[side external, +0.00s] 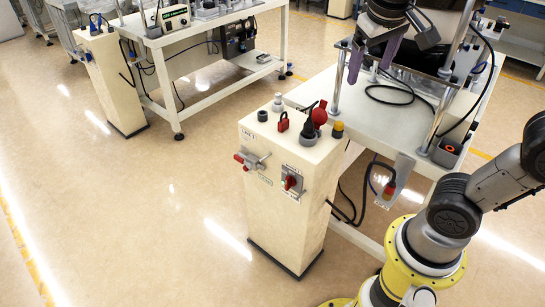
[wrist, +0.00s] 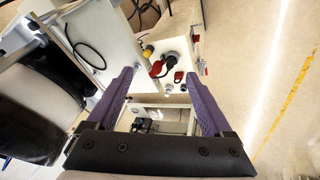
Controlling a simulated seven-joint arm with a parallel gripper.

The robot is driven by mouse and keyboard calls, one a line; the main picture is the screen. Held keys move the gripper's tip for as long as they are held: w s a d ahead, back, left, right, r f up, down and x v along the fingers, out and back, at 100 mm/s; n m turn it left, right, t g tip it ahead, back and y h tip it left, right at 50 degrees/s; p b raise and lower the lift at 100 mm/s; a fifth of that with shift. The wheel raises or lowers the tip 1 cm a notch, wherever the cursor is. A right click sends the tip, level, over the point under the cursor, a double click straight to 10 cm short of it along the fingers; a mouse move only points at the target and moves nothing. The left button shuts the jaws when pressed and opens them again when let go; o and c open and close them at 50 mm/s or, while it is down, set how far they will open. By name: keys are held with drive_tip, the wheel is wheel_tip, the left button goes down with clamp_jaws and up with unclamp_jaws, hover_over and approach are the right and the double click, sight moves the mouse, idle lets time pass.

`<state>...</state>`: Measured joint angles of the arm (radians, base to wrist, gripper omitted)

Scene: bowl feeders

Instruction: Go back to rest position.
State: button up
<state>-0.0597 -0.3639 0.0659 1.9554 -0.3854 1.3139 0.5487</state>
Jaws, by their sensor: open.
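My gripper (side external: 369,72) shows at the upper right of the side view, its two purple fingers pointing down, apart and empty. It appears above the left part of the white table, but its height is hard to judge. In the wrist view my gripper (wrist: 158,74) has its fingers spread wide with nothing between them. Past the fingertips is the cream control pedestal (wrist: 196,45). In the side view this pedestal (side external: 285,200) stands upright left of the table, apart from my gripper.
The pedestal top carries a red padlock (side external: 283,122), a red knob (side external: 320,113) and a yellow-topped button (side external: 338,130). A valve handle (side external: 250,160) and a red switch (side external: 291,183) stick out from its side. The white table (side external: 390,122) has metal posts and a loose black cable.

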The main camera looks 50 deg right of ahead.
drive_tip(key=s+a+f+n+t+y, duration=0.3)
drive_tip(key=s+a+f+n+y, duration=0.1)
drive_tip(key=s+a+f, duration=0.2)
drive_tip(key=shift+s+a+f+n, duration=0.35)
drive_tip(key=shift+s+f, duration=0.55)
drive_tip(key=shift+f, duration=0.5)
